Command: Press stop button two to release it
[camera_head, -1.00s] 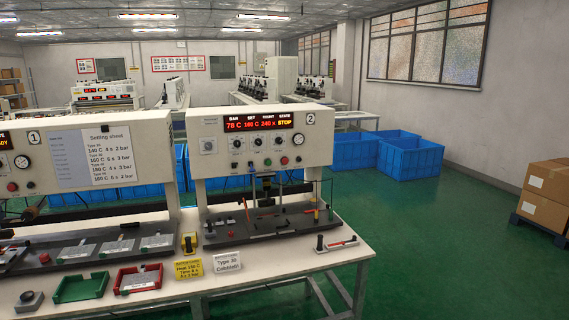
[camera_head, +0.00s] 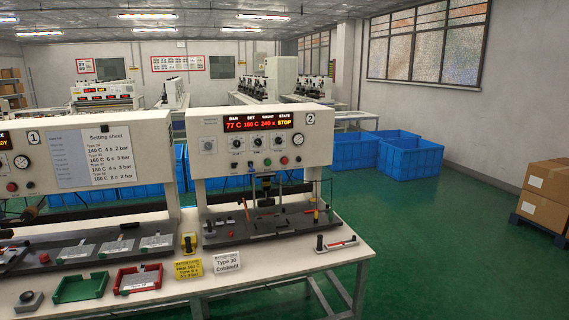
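Machine two (camera_head: 215,160), marked with a 2, stands on the bench right of centre. Its display (camera_head: 258,122) reads 77 C, 180 C, 240 x and STOP in yellow. A red button (camera_head: 284,160) sits on the front panel, right of a dark button (camera_head: 267,161) and below the round gauge. A small dark knob (camera_head: 208,229) stands at the front left of its base. Which of these is stop button two, and whether it is latched, I cannot tell. Neither of my grippers is in view.
Machine one (camera_head: 15,165) with a setting sheet (camera_head: 103,157) stands at left.

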